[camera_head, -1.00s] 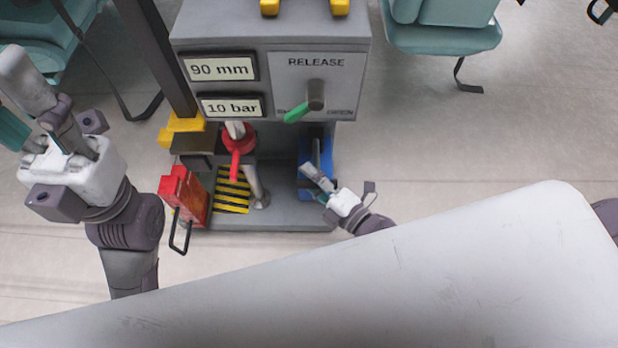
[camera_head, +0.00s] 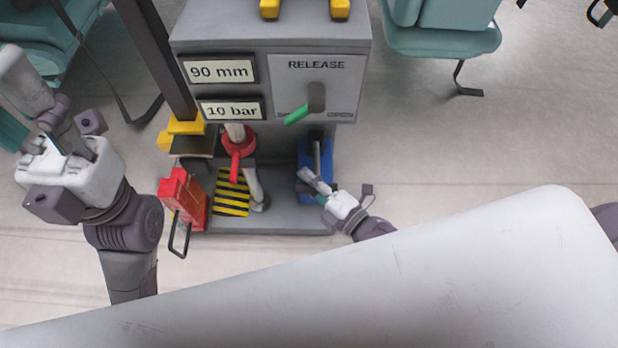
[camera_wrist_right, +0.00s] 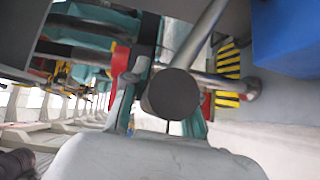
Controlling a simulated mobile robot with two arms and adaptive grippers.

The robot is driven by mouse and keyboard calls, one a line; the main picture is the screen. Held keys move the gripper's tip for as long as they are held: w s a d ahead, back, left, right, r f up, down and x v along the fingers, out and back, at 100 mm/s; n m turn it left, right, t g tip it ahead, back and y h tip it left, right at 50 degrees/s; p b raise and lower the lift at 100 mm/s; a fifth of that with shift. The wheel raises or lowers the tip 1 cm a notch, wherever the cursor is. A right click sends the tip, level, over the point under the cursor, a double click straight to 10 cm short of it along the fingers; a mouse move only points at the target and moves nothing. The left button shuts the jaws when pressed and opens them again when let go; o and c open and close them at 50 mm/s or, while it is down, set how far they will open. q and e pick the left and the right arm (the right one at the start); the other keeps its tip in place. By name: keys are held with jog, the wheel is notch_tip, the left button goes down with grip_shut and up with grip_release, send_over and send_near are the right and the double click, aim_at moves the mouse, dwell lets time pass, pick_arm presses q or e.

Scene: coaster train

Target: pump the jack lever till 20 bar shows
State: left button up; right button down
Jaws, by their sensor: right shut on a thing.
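The grey jack lever (camera_head: 317,152) rises from the blue jack (camera_head: 304,171) at the lower right of the grey machine. My right gripper (camera_head: 316,181) is shut on the lever near its lower visible end. In the right wrist view the lever (camera_wrist_right: 173,93) shows as a grey bar with a dark round end between the fingers (camera_wrist_right: 160,110). The pressure display (camera_head: 231,110) reads 10 bar. The display above it (camera_head: 219,69) reads 90 mm. My left gripper (camera_head: 55,148) is away at the left, and its jaw gap is unclear.
A green-handled release lever (camera_head: 298,115) sits on the RELEASE panel. A red valve handle (camera_head: 237,147) and a red box (camera_head: 186,197) with a wire loop stand left of the jack. A yellow-black striped plate (camera_head: 232,192) lies between.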

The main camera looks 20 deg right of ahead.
jog(key=shift+s+f+n+t+b, duration=0.25)
jog(key=shift+f+n+t+b, duration=0.05)
jog(key=shift+f, duration=0.35)
jog(key=c, duration=0.9)
grip_release()
jog(key=shift+s, duration=0.15)
jog(key=v, duration=1.1)
jog(key=shift+s+d, duration=0.25)
jog(key=shift+d, duration=0.05)
